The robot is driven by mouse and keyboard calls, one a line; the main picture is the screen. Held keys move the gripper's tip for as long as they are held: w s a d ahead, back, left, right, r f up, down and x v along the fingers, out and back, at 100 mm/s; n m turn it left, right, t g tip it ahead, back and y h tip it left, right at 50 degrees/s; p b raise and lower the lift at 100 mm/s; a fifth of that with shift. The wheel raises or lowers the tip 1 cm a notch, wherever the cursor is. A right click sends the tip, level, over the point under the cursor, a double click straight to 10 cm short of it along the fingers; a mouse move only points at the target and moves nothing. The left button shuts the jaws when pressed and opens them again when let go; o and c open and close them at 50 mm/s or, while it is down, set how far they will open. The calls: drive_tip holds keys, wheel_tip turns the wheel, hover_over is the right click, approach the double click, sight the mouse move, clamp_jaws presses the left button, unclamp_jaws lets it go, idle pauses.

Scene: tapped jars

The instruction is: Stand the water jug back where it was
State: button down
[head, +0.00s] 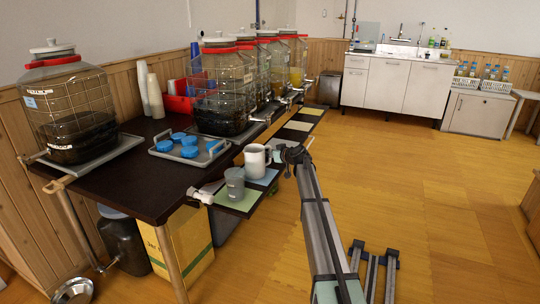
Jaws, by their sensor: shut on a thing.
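The water jug, which I take to be the white jug (255,162), is upright over the low shelf beside the dark table, with its handle on the right. My gripper (283,153) is at the handle side of the jug and shut on it; the fingertips are small and partly hidden. A pale blue mat (266,178) shows just below the jug. I cannot tell whether the jug's base touches the mat.
A grey lidded pot (235,184) stands close in front of the jug on a green mat (242,203). A large jar's tap (260,119) juts out behind. More mats (291,134) line the shelf farther back.

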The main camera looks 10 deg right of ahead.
drive_tip(key=c, duration=1.1)
unclamp_jaws()
drive_tip(key=shift+f, duration=0.1)
drive_tip(key=shift+s+d, duration=0.1)
drive_tip(key=shift+s, duration=0.05)
drive_tip(key=b+v, duration=0.1)
drive_tip(key=v, duration=0.6)
drive_tip(key=shift+s+b, duration=0.3)
drive_tip(key=shift+s, duration=0.05)
idle(0.6)
drive_tip(key=shift+d+r, duration=0.1)
drive_tip(key=shift+r, duration=0.15)
drive_tip(key=shift+s, duration=0.1)
drive_tip(key=v, duration=1.1)
drive_tip(key=shift+s, duration=0.4)
drive_tip(key=shift+d+r, duration=0.1)
